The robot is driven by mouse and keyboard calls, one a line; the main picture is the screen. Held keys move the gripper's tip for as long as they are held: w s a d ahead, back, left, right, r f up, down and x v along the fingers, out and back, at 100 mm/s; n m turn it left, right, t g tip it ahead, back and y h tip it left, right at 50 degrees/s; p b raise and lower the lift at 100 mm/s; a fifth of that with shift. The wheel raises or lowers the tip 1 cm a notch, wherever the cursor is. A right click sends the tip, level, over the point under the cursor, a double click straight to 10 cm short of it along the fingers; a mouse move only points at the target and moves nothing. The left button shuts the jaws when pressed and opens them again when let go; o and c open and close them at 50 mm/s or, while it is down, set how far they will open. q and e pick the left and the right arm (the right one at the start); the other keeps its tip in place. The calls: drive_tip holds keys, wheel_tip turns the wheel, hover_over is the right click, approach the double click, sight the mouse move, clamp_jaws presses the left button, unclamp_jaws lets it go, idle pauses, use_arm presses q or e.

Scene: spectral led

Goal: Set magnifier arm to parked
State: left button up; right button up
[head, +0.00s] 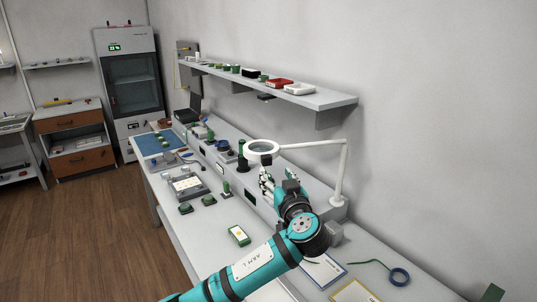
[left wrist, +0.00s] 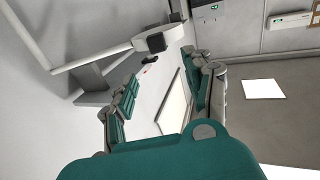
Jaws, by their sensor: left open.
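The magnifier arm (head: 310,144) is white, with an upright post (head: 342,175) on the bench at right. Its beam reaches left to a round ring lens (head: 262,147), held level above the bench. My left gripper (head: 267,178) is open and empty, just below the ring lens in the picture and left of the post; I see no contact. In the left wrist view, the open fingers (left wrist: 165,92) have a gap between them, and white bars that look like the magnifier arm (left wrist: 92,58) show at upper left. My right gripper is not in view.
A wall shelf (head: 325,98) with trays and small parts hangs above the bench. A glass-door cabinet (head: 130,80) stands at the back. The floor at left is clear.

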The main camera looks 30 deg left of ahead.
sight(268, 158)
use_arm(q)
drive_tip(key=p+x, duration=0.3)
drive_tip(key=x, duration=0.6)
drive_tip(key=shift+w+r, duration=0.1)
drive_tip(key=shift+w, duration=0.1)
drive_tip(key=shift+w+a, duration=0.25)
drive_tip(key=shift+a, duration=0.05)
drive_tip(key=c, duration=0.6)
clamp_jaws()
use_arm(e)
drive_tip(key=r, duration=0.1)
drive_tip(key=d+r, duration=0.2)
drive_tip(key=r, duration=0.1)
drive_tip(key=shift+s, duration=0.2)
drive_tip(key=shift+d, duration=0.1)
